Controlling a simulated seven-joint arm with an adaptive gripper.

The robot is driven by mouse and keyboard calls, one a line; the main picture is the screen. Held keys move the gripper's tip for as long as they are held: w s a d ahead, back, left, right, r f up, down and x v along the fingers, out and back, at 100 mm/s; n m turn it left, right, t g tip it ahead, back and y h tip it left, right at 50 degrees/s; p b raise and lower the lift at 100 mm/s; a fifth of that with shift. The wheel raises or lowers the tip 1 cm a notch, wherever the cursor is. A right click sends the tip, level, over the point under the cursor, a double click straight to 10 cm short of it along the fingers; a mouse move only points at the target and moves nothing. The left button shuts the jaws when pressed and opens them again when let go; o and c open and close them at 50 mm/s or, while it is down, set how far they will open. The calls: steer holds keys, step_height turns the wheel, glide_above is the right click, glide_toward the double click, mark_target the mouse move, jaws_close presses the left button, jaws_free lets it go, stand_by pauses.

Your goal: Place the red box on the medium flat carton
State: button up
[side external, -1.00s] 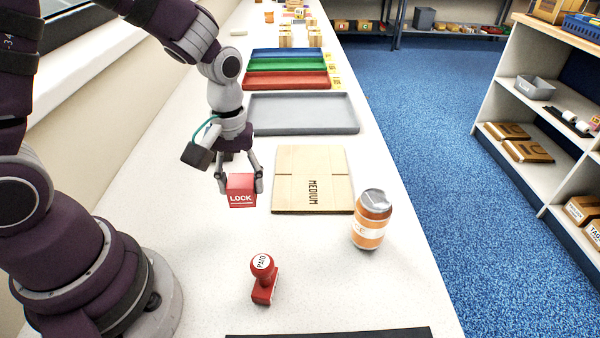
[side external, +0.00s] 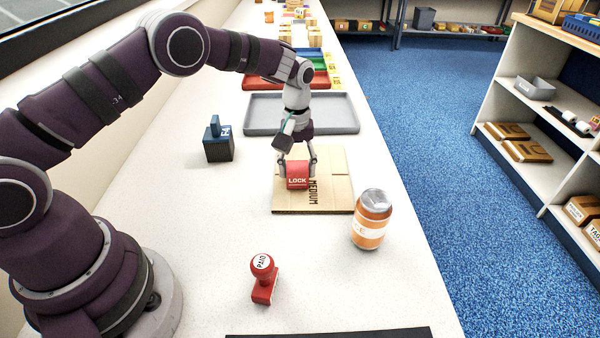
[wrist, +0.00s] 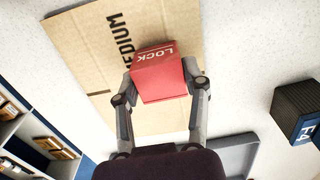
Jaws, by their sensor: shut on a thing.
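The red box (side external: 297,178), marked LOCK, is between the fingers of my gripper (side external: 298,166), which is shut on it. In the side view it is over the medium flat carton (side external: 334,196), a tan flat board marked MEDIUM lying on the counter. In the wrist view the red box (wrist: 158,76) is between both fingers of my gripper (wrist: 160,90), with the carton (wrist: 88,55) behind it. The box covers part of the carton and its lettering. I cannot tell whether the box touches the carton.
An orange can (side external: 371,220) stands close to the carton's near right corner. The counter left of the stamp is clear.

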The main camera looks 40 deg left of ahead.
mark_target(297, 166)
steer(key=o, duration=1.2)
steer(key=shift+f, duration=0.15)
step_height(297, 166, up, 12)
steer(key=r, duration=0.1)
steer(key=s+r+m+t, duration=0.3)
steer(key=s+r+m, duration=0.1)
steer(key=s+r, duration=0.35)
steer(key=s+m+t, duration=0.1)
steer(key=s, duration=0.2)
steer(key=s+f+m, duration=0.1)
steer(key=s+m, duration=0.1)
steer(key=s, duration=0.2)
steer(key=s+f+m+t, duration=0.1)
steer(key=s+m, duration=0.1)
steer(key=s, duration=0.2)
steer(key=shift+s+t, duration=0.15)
steer(key=shift+t, duration=0.15)
